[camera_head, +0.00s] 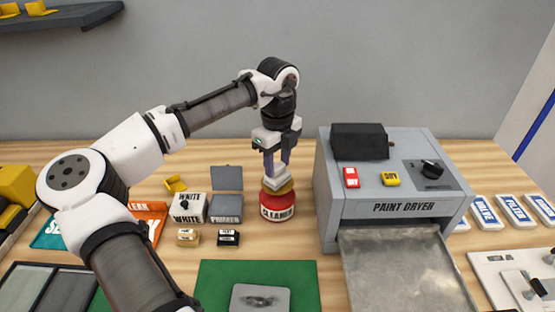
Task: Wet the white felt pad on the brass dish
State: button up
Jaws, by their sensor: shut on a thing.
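My gripper (276,172) points down and is shut on the white felt pad (275,184). The pad is right over the brass dish (279,191), which tops the red pot labelled CLEANER (278,208). The pad appears to touch the dish, but I cannot tell if it presses on it. The pad hides most of the dish's top. The pot stands upright on the wooden table.
A grey paint dryer (390,185) stands close on the right, its metal tray (405,270) in front. White and primer boxes (190,208) stand left of the pot, with small blocks (228,238) before them. A green mat (215,280) bearing a grey plate (240,303) lies in front.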

aim_at(277, 166)
jog(key=shift+f, duration=0.8)
dwell(1.1)
notch_tip(277, 166, up, 7)
jog(key=p, duration=0.6)
jog(key=shift+r+p, duration=0.1)
jog(key=shift+p, duration=0.3)
jog(key=shift+s, duration=0.1)
dwell(0.4)
